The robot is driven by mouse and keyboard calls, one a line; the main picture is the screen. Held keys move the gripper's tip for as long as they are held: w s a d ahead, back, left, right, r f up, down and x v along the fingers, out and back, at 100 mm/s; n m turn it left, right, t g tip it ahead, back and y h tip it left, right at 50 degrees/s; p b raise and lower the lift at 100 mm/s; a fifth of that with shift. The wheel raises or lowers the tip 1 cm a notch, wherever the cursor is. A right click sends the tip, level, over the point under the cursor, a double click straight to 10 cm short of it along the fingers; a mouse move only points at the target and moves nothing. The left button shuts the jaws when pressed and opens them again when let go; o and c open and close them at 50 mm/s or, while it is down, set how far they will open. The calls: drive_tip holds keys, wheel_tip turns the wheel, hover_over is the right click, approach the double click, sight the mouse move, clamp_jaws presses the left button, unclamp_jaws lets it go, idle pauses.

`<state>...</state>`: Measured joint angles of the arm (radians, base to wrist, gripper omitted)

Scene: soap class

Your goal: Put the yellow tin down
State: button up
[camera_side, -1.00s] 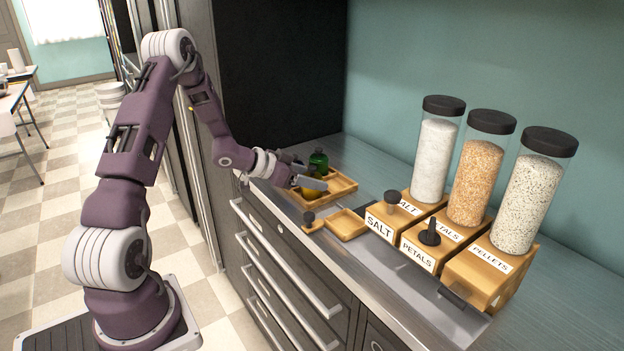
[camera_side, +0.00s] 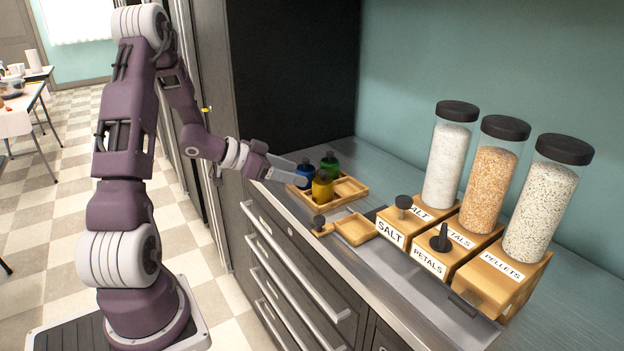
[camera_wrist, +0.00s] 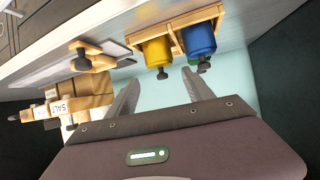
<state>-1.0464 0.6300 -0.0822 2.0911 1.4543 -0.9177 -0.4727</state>
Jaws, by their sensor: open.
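The yellow tin (camera_side: 322,189) stands upright in the wooden tray (camera_side: 352,199), in its near part, with a dark knob on top. It also shows in the wrist view (camera_wrist: 157,52), where the picture is turned over. My gripper (camera_side: 303,181) is open and empty, just left of the yellow tin, with its fingers pointing toward the tray. In the wrist view my gripper (camera_wrist: 161,80) has its fingers spread, with a gap to the tin. The blue tin (camera_side: 304,172) and the green tin (camera_side: 329,164) stand behind the yellow one in the tray.
A small shallow wooden tray (camera_side: 357,230) and a wooden scoop with a dark knob (camera_side: 320,228) lie in front of the tin tray. Labelled dispensers with salt (camera_side: 447,165), petals (camera_side: 492,175) and pellets (camera_side: 539,205) stand to the right. The cabinet edge is close on the left.

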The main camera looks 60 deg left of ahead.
drive_tip(key=s+d+r+n+g+y, duration=0.1)
drive_tip(key=s+d+r+y, duration=0.1)
drive_tip(key=d+r+y, duration=0.35)
drive_tip(key=s+d+r+n+g+y, duration=0.1)
drive_tip(key=d+r+y, duration=0.1)
drive_tip(key=r, duration=0.7)
drive_tip(key=s+d+f+g+h, duration=0.2)
drive_tip(key=s+d+g+h, duration=0.2)
drive_tip(key=s+d, duration=1.4)
drive_tip(key=shift+s+h, duration=0.45)
drive_tip(key=shift+s, duration=0.55)
